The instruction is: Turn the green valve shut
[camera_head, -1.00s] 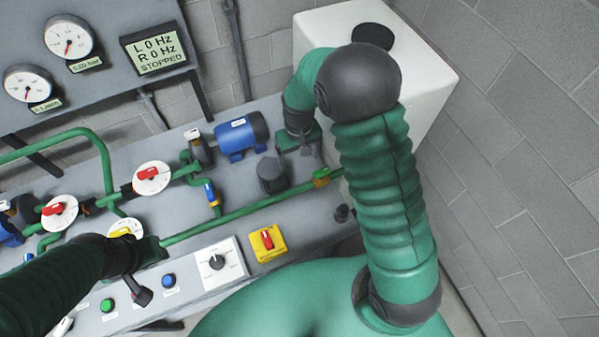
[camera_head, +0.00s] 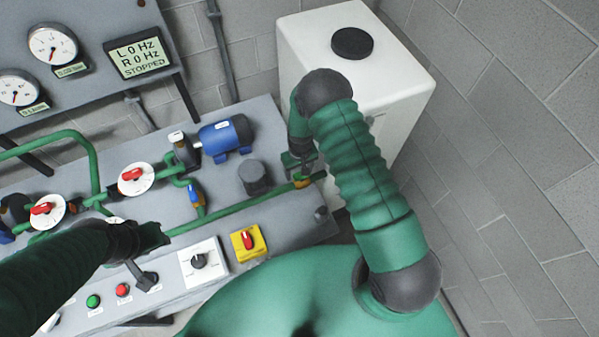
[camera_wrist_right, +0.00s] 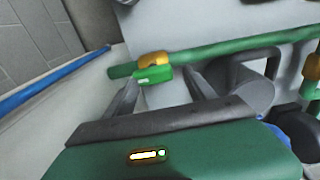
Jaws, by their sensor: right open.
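The green valve is a small green handle (camera_wrist_right: 153,75) on a brass body (camera_wrist_right: 153,59), set in a green pipe (camera_wrist_right: 210,52). In the head view the valve (camera_head: 301,182) sits near the right end of this pipe. My right gripper (camera_head: 304,167) is right above and behind it, partly covering it. In the right wrist view my right gripper (camera_wrist_right: 161,78) is open, with the green handle just ahead, between the fingertips' lines. I cannot tell whether they touch. My left gripper (camera_head: 145,262) hangs over the panel's left part; its jaws do not show clearly.
The white tank (camera_head: 330,70) stands behind my right arm. A dark round part (camera_head: 254,177) and a blue motor (camera_head: 223,138) are left of the valve. A yellow plate with a red switch (camera_head: 248,241) lies in front. A brick wall closes the right side.

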